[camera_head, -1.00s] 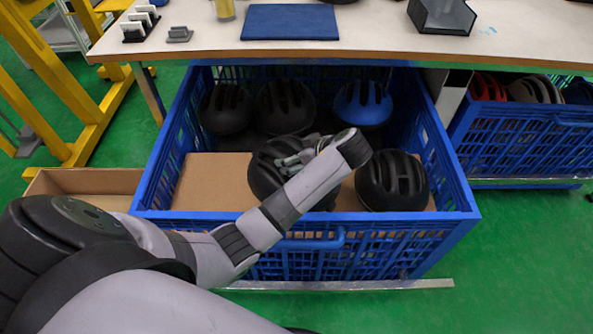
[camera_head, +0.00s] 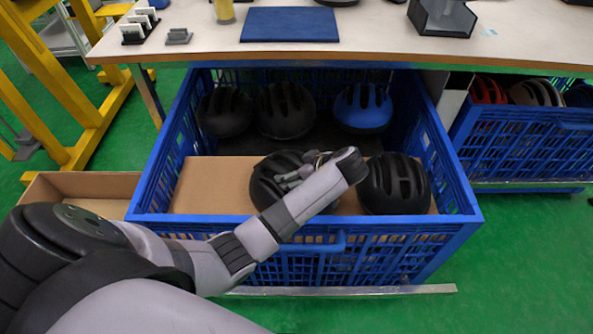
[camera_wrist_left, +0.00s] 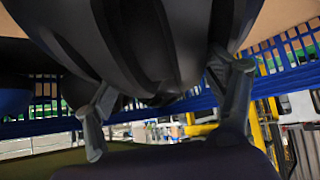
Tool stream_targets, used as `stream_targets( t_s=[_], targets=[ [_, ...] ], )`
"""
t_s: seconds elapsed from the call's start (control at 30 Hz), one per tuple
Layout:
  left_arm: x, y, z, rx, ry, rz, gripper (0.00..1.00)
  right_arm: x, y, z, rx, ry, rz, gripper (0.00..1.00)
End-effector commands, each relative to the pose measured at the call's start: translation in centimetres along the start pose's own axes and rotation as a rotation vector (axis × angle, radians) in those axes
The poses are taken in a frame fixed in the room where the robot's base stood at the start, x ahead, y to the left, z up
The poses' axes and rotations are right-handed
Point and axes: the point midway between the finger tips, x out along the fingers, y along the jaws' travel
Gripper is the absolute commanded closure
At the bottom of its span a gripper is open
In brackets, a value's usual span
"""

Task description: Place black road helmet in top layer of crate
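My left gripper (camera_head: 291,176) is closed around a black helmet (camera_head: 266,193), inside the front part of the blue crate (camera_head: 150,191). In the left wrist view the helmet (camera_wrist_left: 165,45) fills the upper middle, with a finger of the gripper (camera_wrist_left: 165,108) on each side. The helmet is just above or on the cardboard sheet (camera_head: 214,187); I cannot tell whether it touches. Another black helmet (camera_head: 398,185) sits close to its right on the sheet. My left wrist hides part of the held helmet. My right gripper is not in view.
Two black helmets (camera_head: 226,111) (camera_head: 287,110) and a blue helmet (camera_head: 363,106) sit in the crate's rear. The cardboard's left part is clear. A tabletop (camera_head: 370,40) overhangs the crate's back. Another blue crate (camera_head: 520,136) stands at right.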

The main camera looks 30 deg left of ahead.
Motion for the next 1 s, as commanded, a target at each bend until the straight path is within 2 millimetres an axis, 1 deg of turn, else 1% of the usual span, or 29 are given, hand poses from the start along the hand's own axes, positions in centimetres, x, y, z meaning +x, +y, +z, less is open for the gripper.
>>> stream_targets(
  t_s=[0.03,0.1,0.13,0.57,0.67,0.77,0.9,1.0],
  targets=[
    [0.0,0.0,0.0,0.000,0.000,0.000,0.17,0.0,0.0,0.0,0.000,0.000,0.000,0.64],
    [0.0,0.0,0.0,0.000,0.000,0.000,0.12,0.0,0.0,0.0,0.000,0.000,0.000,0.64],
    [0.0,0.0,0.0,0.000,0.000,0.000,0.11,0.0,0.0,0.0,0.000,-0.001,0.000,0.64],
    [-0.2,0.0,-0.2,0.000,0.001,0.001,0.11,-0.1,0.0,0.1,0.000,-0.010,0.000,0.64],
    [-1.4,0.1,-0.2,0.000,-0.002,0.002,0.11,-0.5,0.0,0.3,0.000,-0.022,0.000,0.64],
    [-3.4,0.1,-0.3,0.000,-0.004,0.004,0.11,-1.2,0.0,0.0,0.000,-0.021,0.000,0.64],
    [-6.6,0.1,-0.3,-0.001,-0.004,0.003,0.11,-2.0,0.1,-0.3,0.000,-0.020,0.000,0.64],
    [-8.7,0.1,-0.2,-0.001,-0.004,0.003,0.11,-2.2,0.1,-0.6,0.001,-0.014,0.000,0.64]
  ],
)
